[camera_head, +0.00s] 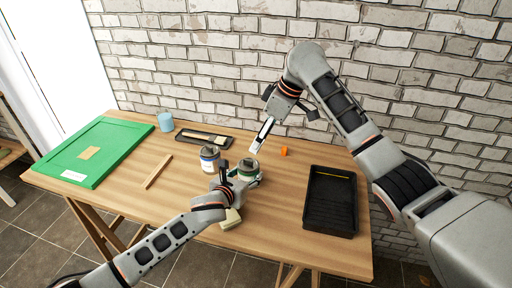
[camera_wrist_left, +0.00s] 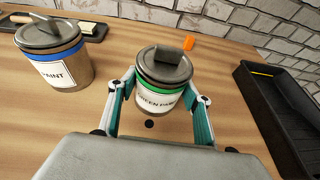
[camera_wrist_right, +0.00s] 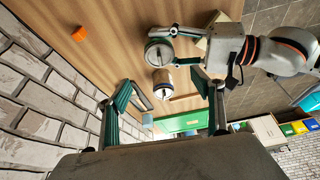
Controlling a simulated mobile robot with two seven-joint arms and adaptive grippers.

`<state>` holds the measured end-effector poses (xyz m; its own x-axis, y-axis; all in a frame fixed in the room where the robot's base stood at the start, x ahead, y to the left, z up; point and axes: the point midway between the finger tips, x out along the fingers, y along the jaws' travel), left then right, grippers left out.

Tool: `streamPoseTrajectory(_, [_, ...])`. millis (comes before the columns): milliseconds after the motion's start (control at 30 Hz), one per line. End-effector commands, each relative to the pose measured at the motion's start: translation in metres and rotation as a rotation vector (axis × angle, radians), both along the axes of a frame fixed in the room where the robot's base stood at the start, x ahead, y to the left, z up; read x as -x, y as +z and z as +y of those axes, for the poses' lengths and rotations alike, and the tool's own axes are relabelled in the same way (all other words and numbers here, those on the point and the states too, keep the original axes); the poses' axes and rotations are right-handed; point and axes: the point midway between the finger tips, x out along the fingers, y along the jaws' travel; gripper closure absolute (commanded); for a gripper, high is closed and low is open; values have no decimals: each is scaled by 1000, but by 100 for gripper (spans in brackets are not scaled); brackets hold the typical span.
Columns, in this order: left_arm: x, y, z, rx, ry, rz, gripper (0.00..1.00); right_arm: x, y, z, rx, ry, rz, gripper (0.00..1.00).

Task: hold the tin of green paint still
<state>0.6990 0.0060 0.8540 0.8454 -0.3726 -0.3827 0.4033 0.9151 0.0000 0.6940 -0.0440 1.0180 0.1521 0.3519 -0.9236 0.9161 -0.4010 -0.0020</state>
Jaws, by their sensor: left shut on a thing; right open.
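The tin of green paint (camera_head: 247,169) stands upright on the wooden table, with a grey lid on top and a green band above its label. In the left wrist view the tin (camera_wrist_left: 160,98) sits between the two teal fingers of my left gripper (camera_wrist_left: 166,88), which is shut on it from both sides. My right gripper (camera_head: 262,135) is open, above and behind the tin, apart from it. In the right wrist view its fingers (camera_wrist_right: 165,88) are spread with nothing held between them; the green tin (camera_wrist_right: 160,50) lies beyond them.
A blue-banded paint tin (camera_head: 209,158) stands just left of the green one. A black tray (camera_head: 331,205) lies at right, an orange block (camera_head: 284,151) behind. A pale block (camera_head: 230,219) is near the front edge. A green panel (camera_head: 110,143) and blue cup (camera_head: 165,121) are at left.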

Motion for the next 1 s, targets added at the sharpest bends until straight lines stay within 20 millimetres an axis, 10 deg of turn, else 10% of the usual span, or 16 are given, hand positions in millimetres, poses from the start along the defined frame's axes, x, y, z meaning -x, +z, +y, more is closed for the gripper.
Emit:
streamPoseTrajectory(600, [0,-1,0,-1,0,2,84,-15,-91,34,2,-3,1,34])
streamPoseTrajectory(1000, [0,-1,0,-1,1,2,84,-17,-102,39,2,-2,-2,34])
